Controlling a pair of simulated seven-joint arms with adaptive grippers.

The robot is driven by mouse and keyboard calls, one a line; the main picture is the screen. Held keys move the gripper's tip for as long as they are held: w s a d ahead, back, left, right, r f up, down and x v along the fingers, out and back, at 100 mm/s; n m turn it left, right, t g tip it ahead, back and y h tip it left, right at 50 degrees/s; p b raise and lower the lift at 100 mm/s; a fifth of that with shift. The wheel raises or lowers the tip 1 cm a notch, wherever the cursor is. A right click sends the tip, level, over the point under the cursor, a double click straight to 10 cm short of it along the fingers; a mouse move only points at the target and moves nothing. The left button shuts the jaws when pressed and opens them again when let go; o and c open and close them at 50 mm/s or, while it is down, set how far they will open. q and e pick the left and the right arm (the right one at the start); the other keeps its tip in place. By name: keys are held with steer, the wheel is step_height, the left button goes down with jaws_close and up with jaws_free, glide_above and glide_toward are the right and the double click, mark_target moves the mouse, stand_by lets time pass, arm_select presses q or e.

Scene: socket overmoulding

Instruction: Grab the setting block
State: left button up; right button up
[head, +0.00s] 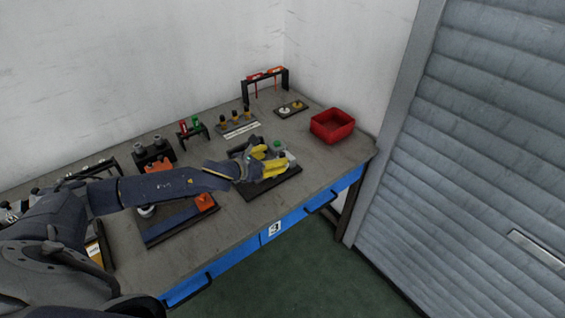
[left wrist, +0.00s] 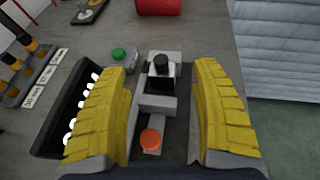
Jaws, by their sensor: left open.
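My left gripper (head: 271,158) is open, with its yellow fingers over a dark fixture plate (head: 281,184) on the bench. In the left wrist view, the fingers (left wrist: 160,72) stand on either side of a grey metal block with a black knob (left wrist: 161,66), which looks like the setting block. It sits a little beyond the fingertips, with gaps to both fingers. An orange round button (left wrist: 151,138) lies nearer, between the fingers. In the head view the fingers partly hide the fixture. My right gripper is not in view.
A green button (left wrist: 119,54) on a grey box and a black strip with white round pieces (left wrist: 81,108) lie left of the fingers. A red bin (head: 332,125) stands at the back right. A rack of labelled black-and-orange pins (head: 236,123) stands behind the fixture.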

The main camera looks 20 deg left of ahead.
mark_target(280, 156)
arm_select(q)
steer(key=shift+x, duration=2.6)
steer(key=shift+r, duration=0.15)
jaws_close()
